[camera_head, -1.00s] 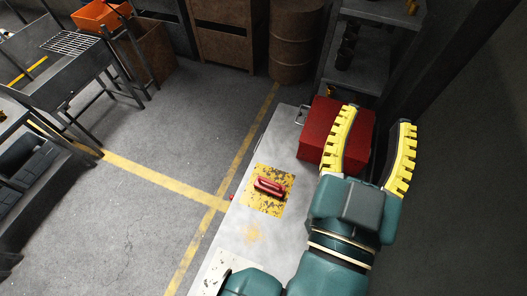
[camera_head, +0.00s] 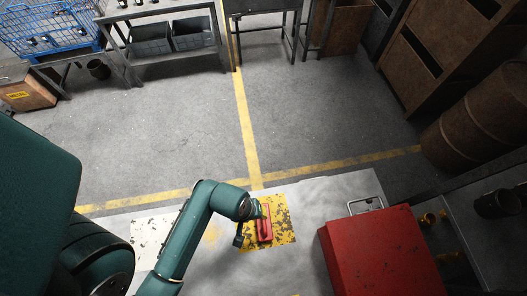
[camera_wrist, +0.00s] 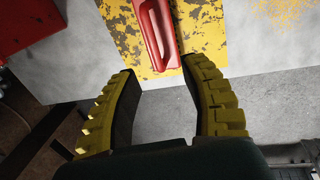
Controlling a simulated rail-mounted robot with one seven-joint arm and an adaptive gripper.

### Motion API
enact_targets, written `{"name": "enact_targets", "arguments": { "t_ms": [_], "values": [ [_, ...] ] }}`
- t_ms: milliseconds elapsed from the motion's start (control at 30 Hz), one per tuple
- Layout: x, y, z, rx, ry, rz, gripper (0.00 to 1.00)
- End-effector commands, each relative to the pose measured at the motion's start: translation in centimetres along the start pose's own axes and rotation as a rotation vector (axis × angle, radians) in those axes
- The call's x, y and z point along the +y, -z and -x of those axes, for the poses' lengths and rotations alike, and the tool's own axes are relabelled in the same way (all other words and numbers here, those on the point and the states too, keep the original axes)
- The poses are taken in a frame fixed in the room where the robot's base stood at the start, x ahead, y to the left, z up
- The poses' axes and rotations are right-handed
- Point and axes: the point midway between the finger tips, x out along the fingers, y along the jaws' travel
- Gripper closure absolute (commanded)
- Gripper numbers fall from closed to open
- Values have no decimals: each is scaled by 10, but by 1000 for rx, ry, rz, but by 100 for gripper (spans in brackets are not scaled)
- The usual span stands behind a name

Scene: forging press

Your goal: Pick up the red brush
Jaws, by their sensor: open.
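The red brush (camera_head: 265,224) lies on a worn yellow patch (camera_head: 285,232) on the grey table. In the head view the end of my arm is right beside its left side, and the fingers are hard to make out. In the wrist view the brush (camera_wrist: 157,32) lies just beyond the fingertips, roughly in line with the gap between them and closer to the right finger. My gripper (camera_wrist: 160,66) is open and empty. The far end of the brush is cut off by the top edge of the wrist view.
A red metal box (camera_head: 385,250) stands on the table to the right of the brush. The table top between the patch and the box is clear. A rusty barrel (camera_head: 475,130) stands beyond at the right.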

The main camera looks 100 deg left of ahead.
Motion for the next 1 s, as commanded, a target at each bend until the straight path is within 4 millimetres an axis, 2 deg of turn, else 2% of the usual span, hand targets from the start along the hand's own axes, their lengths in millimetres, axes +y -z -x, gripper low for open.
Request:
{"name": "enact_targets", "arguments": {
  "t_ms": [100,200,367,600,700,900,1000],
  "values": [
    [1,0,-30,0,0,-4,55],
    [1,1,-48,1,-1,-3,55],
    [3,2,-63,3,-2,-4,55],
    [9,3,-104,2,-1,-4,55],
    [9,4,-110,4,-2,-4,55],
    [9,4,-110,4,-2,-3,53],
    [9,4,-110,4,-2,-3,72]
  ]
}}
